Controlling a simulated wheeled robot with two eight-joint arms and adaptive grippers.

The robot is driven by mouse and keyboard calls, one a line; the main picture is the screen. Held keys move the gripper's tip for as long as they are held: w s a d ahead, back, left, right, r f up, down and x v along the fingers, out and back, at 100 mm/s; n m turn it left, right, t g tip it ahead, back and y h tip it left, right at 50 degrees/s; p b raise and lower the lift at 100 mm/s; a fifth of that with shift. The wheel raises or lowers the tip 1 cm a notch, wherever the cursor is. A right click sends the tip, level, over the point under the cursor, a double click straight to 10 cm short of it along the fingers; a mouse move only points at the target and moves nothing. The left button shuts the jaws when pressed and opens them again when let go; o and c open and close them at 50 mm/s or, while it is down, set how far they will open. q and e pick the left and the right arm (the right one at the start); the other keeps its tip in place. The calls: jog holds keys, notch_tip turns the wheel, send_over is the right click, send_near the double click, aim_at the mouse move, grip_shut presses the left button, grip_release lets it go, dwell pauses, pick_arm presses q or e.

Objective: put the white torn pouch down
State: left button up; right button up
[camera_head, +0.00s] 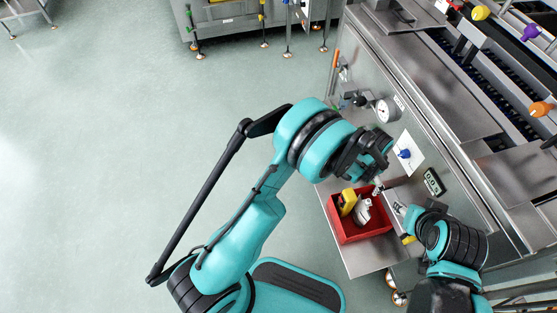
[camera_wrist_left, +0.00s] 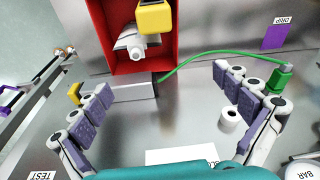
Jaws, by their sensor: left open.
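A white-grey crumpled object (camera_head: 362,211), which may be the torn pouch, lies in the red bin (camera_head: 349,236) beside a yellow item (camera_head: 347,201). The same white object (camera_wrist_left: 131,43) shows in the left wrist view, partly under the yellow item (camera_wrist_left: 154,17); I cannot make out a tear. My left gripper (camera_wrist_left: 172,98) is open and empty, its two fingers wide apart over the metal surface, short of the bin (camera_wrist_left: 178,60). My right gripper (camera_head: 412,222) is low at the right, near the bin; its fingers are too small to read.
A white roll (camera_wrist_left: 230,119) and a green fitting with a hose (camera_wrist_left: 281,78) are by the left gripper's right-hand finger. A gauge (camera_head: 388,110), a blue knob (camera_head: 404,154) and a digital display (camera_head: 433,181) line the machine front. Open floor lies left.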

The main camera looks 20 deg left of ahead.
pick_arm(q)
jog(key=s+a+r+n+t, duration=0.1)
jog(key=s+a+r+n, duration=0.15)
jog(key=a+r, duration=0.6)
jog(key=s+a+r+n+t, duration=0.1)
jog(key=s+a+r+n, duration=0.15)
jog(key=a+r, duration=0.6)
jog(key=s+a+r+n+t, duration=0.1)
jog(key=s+a+r, duration=0.1)
jog(key=s, duration=0.3)
jog(key=s+a+r+n+t+y, duration=0.1)
jog(key=s+a+r, duration=0.2)
jog(key=s+a, duration=0.1)
jog(key=s+a+r+n+t, duration=0.1)
jog(key=s+a+r+n, duration=0.1)
jog(key=s+a, duration=0.2)
jog(key=shift+s+r, duration=0.3)
jog(key=shift+s, duration=0.95)
jog(key=shift+w+a, duration=0.1)
jog(key=shift+a, duration=0.05)
